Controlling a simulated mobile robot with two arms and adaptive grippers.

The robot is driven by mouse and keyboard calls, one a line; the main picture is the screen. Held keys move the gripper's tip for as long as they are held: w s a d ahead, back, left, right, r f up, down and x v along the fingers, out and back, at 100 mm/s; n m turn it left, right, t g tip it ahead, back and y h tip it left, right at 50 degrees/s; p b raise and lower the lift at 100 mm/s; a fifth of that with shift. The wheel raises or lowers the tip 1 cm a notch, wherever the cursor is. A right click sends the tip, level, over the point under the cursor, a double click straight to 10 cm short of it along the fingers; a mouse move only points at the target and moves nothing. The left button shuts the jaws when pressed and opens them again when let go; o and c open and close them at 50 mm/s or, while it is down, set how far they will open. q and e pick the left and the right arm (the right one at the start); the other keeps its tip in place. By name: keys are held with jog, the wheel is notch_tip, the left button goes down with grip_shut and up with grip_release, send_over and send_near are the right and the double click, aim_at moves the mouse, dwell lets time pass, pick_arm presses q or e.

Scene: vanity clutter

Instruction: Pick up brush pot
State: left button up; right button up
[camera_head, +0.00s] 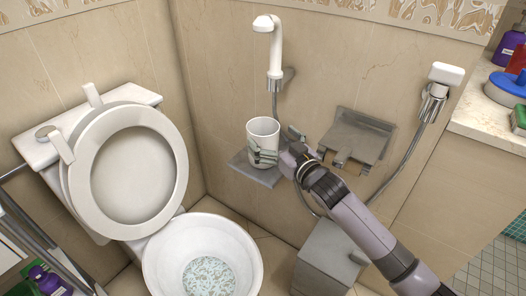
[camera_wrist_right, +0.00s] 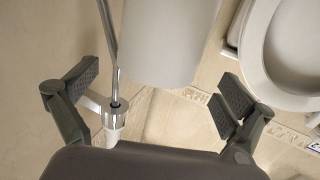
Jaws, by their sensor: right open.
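The brush pot (camera_head: 263,130) is a white, upright cylinder standing on a small grey wall shelf (camera_head: 250,173) in the head view. In the right wrist view the pot (camera_wrist_right: 165,40) is a pale cylinder at the top centre, cut off by the frame edge. My right gripper (camera_head: 265,154) is at the pot's lower half, with a finger showing across its front. In the wrist view my right gripper (camera_wrist_right: 160,85) is open, its fingers spread to either side of the pot with visible gaps. My left gripper is in neither view.
A hand shower (camera_head: 270,45) hangs above the shelf. A metal paper holder (camera_head: 357,135) is right of it. A cluttered counter (camera_head: 490,110) is far right.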

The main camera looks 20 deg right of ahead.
aim_at(255, 120)
jog(key=b+x, duration=0.1)
jog(key=x, duration=0.4)
jog(key=shift+w+d, duration=0.1)
jog(key=shift+d, duration=0.05)
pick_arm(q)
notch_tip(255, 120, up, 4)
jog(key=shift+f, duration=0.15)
pick_arm(e)
jog(key=c, duration=2)
jog(key=shift+c, duration=0.2)
